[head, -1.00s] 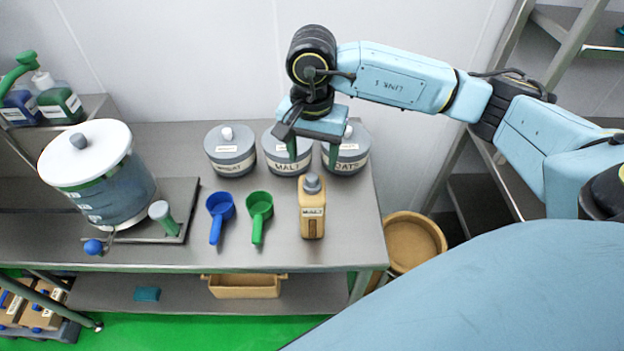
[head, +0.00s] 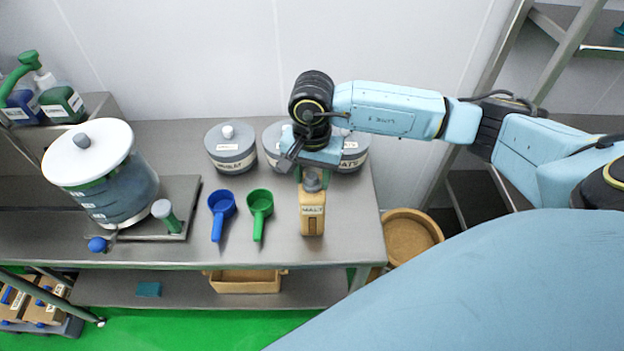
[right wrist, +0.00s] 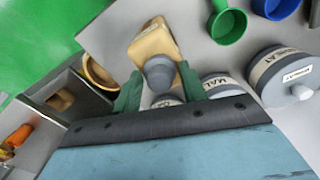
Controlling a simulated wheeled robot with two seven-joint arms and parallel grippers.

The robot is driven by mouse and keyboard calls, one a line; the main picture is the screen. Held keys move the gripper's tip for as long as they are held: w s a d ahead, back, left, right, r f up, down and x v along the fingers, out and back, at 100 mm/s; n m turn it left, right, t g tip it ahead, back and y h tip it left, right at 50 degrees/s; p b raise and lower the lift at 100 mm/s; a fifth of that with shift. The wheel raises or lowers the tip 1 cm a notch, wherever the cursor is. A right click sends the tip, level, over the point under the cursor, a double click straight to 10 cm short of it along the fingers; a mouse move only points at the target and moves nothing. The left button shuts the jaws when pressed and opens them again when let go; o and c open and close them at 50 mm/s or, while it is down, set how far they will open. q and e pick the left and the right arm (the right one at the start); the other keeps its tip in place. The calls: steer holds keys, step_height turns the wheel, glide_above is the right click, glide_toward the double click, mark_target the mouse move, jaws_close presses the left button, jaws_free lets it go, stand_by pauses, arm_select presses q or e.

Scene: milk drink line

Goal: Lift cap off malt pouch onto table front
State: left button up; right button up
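The malt pouch (head: 312,213) is a tan, upright pack with a MALT label, standing on the table (head: 345,240). Its grey cap (head: 312,184) is on its top. My right gripper (head: 312,174) is at the cap, coming from behind and above. In the right wrist view the green fingers (right wrist: 158,72) stand apart, one on each side of the grey cap (right wrist: 159,74), with gaps showing. The tan pouch (right wrist: 153,42) lies beyond the cap there. My left gripper is not in view.
The table front near the pouch is clear. A tan bin (head: 410,238) stands right of the table.

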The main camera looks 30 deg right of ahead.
steer(key=c, duration=0.7)
steer(key=shift+r, duration=0.1)
steer(key=shift+c, duration=0.2)
